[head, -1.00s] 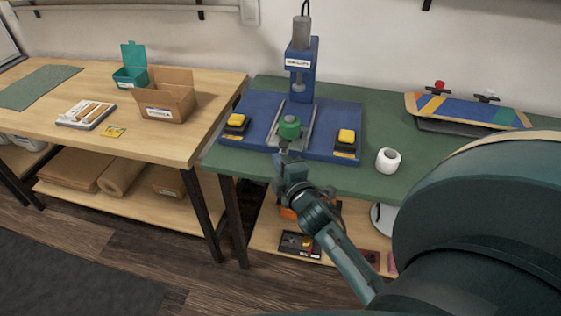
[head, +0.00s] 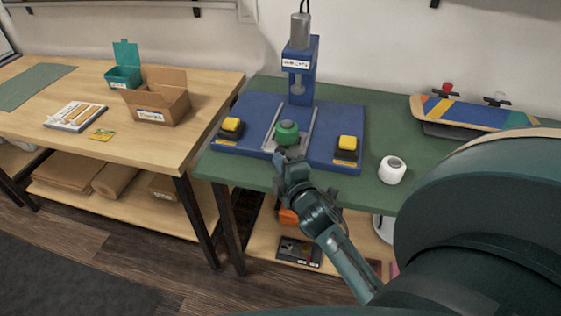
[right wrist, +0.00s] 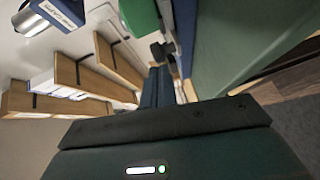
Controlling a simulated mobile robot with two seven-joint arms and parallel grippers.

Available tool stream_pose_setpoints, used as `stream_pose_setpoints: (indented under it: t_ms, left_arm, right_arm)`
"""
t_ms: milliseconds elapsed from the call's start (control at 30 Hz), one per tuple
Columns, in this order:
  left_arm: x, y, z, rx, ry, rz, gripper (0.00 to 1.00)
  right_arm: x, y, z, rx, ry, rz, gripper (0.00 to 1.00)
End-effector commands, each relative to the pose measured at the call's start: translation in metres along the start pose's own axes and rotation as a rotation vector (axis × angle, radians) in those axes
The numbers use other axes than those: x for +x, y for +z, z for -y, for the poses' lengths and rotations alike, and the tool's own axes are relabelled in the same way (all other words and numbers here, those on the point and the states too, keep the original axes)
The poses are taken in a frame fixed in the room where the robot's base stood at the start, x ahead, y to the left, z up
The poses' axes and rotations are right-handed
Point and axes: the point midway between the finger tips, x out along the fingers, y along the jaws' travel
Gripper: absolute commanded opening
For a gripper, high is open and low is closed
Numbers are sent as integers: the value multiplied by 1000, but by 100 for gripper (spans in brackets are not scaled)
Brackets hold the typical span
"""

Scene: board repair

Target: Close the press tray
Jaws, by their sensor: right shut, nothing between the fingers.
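The blue press (head: 300,68) stands on a wide blue base on the green bench. Its tray (head: 291,153) is at the front of the metal rails, in front of the ram, with a green round piece (head: 287,132) on it. My right gripper (head: 281,162) is shut and empty at the tray's front edge. I cannot tell whether it touches the tray. In the right wrist view its fingers (right wrist: 160,87) point towards the press, with part of the green piece (right wrist: 139,16) above them. My left gripper is not in view.
Yellow-topped buttons (head: 231,125) (head: 347,144) sit on both sides of the base. A white roll (head: 392,170) is to the right and a skateboard deck (head: 470,114) is farther right. The wooden table (head: 150,145) at left holds an open cardboard box (head: 160,103).

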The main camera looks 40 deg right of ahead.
Motion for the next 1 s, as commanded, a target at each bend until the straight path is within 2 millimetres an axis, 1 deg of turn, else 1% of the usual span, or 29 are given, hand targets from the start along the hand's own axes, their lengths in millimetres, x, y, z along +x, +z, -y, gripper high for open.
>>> stream_pose_setpoints:
  t_ms: [167,267,333,500,600,700,1000]
  left_arm:
    - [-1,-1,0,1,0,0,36]
    - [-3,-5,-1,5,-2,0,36]
    - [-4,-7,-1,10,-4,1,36]
    - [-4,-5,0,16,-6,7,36]
    - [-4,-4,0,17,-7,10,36]
    - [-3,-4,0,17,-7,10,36]
    - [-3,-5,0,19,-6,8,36]
  right_arm:
    - [4,2,-1,-2,0,-1,0]
    - [18,12,-5,-5,1,-3,0]
    - [32,22,-9,-8,2,-1,0]
    - [64,45,-14,-4,1,-2,0]
    - [73,53,-16,-3,0,-1,0]
    - [77,56,-17,-1,0,0,0]
    - [76,55,-16,0,0,0,0]
